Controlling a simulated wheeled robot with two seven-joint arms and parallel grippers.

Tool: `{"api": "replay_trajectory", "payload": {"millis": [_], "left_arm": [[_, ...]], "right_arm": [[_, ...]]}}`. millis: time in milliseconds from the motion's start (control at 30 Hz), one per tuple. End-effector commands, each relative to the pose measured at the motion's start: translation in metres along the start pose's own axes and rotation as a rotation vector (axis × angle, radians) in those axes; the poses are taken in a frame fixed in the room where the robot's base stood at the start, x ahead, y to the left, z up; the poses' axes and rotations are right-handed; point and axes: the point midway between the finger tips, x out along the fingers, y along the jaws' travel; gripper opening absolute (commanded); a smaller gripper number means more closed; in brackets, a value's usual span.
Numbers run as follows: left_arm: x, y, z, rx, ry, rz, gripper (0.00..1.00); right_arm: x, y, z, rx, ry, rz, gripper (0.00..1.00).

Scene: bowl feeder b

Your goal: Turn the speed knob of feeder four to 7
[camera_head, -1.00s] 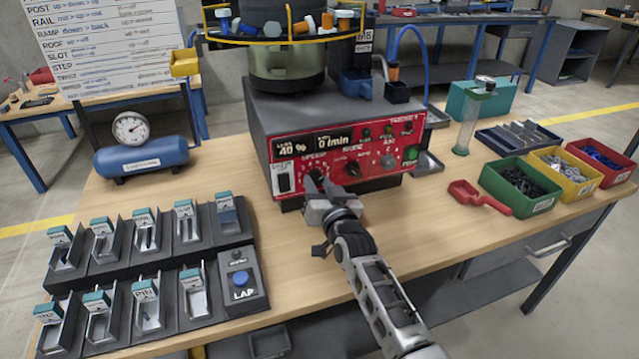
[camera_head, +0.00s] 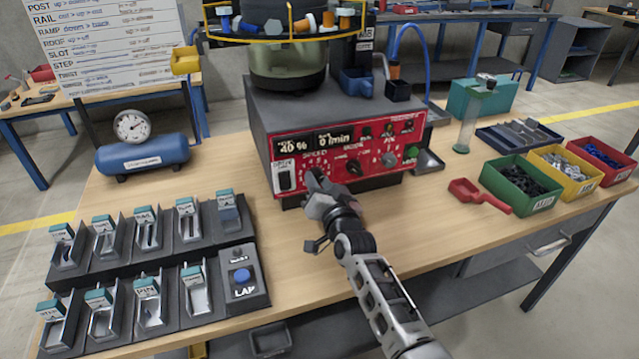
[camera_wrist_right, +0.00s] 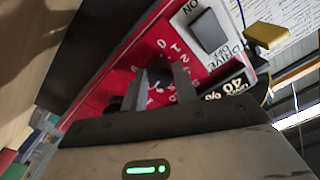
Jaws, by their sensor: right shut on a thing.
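The feeder (camera_head: 262,125) is a grey box with a red front panel and a bowl on top. Its display (camera_head: 293,146) reads 40 %. My right gripper (camera_head: 318,178) is at the lower left of the panel, shut on the speed knob. In the right wrist view the dark speed knob (camera_wrist_right: 158,74) sits between the two fingers, inside a dial of white numbers; 0, 1 and 2 show, others are partly hidden by the fingers. The knob's pointer is too small to read. My left gripper is not in view.
A drive switch (camera_head: 284,178) is just left of the knob, and another black knob (camera_head: 353,167) is to its right. A rack of labelled slots (camera_head: 150,262) fills the left of the table. A red scoop (camera_head: 478,196) and part bins (camera_head: 520,186) stand right.

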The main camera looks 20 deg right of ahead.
Motion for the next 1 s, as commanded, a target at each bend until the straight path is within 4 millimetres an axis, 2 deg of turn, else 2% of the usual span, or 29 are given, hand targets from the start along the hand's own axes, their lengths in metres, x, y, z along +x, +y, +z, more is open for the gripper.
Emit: {"api": "replay_trajectory", "payload": {"millis": [33,100,400,533,667,1000], "left_arm": [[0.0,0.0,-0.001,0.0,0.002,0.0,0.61],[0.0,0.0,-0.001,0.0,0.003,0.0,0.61],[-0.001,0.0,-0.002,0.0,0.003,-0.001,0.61],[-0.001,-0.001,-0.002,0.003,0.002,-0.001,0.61],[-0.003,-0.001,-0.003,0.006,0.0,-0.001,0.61],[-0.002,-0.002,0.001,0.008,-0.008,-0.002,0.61]], "right_arm": [[0.0,0.001,0.001,-0.001,-0.002,0.001,0.32],[0.0,0.001,0.001,-0.001,-0.002,0.001,0.51],[-0.001,0.0,0.0,-0.001,-0.001,0.0,0.51],[-0.011,0.001,0.001,-0.001,-0.002,0.001,0.51],[-0.035,0.001,0.001,-0.001,-0.003,0.002,0.51],[-0.117,0.001,0.002,-0.002,-0.004,0.002,0.51]]}}
